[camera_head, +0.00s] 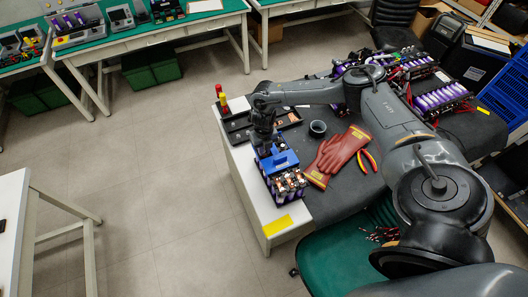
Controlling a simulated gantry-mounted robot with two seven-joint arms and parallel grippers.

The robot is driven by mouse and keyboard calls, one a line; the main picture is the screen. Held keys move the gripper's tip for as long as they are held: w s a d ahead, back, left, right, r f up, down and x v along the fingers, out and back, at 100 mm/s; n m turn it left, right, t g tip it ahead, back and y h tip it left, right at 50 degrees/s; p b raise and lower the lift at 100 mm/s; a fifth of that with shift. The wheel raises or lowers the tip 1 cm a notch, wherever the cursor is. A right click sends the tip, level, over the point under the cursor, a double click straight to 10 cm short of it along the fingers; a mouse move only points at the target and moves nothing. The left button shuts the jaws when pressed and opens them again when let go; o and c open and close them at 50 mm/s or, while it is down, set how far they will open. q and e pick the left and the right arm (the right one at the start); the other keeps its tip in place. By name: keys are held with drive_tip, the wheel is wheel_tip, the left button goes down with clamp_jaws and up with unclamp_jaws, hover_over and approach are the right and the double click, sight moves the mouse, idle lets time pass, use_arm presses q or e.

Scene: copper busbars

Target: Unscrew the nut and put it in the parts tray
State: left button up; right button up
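A battery module (289,184) with copper-coloured busbars on top and purple cells stands on the white-edged end of the dark workbench. A blue block (284,161) sits at its far end. My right gripper (266,153) points down at the far end of the module, by the blue block. Its fingertips are too small and dark to tell open from shut or whether they touch anything. A black compartmented tray (238,127) lies just behind the gripper, partly hidden by my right arm. The nut is too small to make out. My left gripper is out of view.
Red-brown gloves (338,153), yellow-red pliers (369,160) and a dark round cup (318,129) lie right of the module. A red and yellow object (222,100) stands behind the tray. More battery modules (441,97) are at the back right. A green chair (335,262) is in front.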

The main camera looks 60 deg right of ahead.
drive_tip(key=n+b, duration=0.1)
drive_tip(key=n, duration=0.3)
drive_tip(key=shift+n, duration=0.3)
clamp_jaws()
drive_tip(key=n+b, duration=0.1)
drive_tip(key=n, duration=0.4)
drive_tip(key=shift+r, duration=0.1)
drive_tip(key=shift+o, duration=2.4)
unclamp_jaws()
